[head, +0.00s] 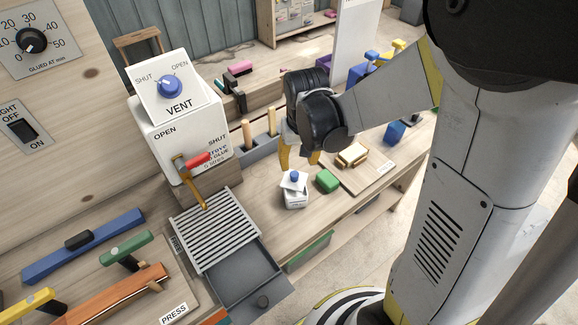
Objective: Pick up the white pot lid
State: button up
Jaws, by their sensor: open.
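The white pot lid (290,184) with its blue knob sits on a small white pot (295,201) on the wooden bench. The lid looks slightly turned relative to the pot. My gripper (299,162) is open and empty, with its yellow fingers pointing down. In the picture the fingertips show just above the lid's knob. The exact gap between them and the knob cannot be told. Part of the fingers is hidden behind the dark wrist.
A green block (327,181) stands close to the right of the pot. A board with pale wooden pieces (352,155) lies beyond it. A slatted grate (215,230) and an open grey drawer (243,276) are to the left. The white VENT box (180,130) rises behind.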

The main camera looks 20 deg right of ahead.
aim_at(295, 174)
jog(key=f+b, duration=0.1)
jog(key=f, duration=0.1)
jog(key=f+b, duration=0.1)
jog(key=f, duration=0.2)
jog(key=w+f, duration=0.1)
jog(key=f, duration=0.1)
jog(key=shift+a+f+b, duration=0.2)
jog(key=shift+a+b, duration=0.15)
jog(key=shift+b, duration=0.05)
jog(key=shift+s+r, duration=0.1)
grip_shut()
jog(key=shift+r, duration=0.1)
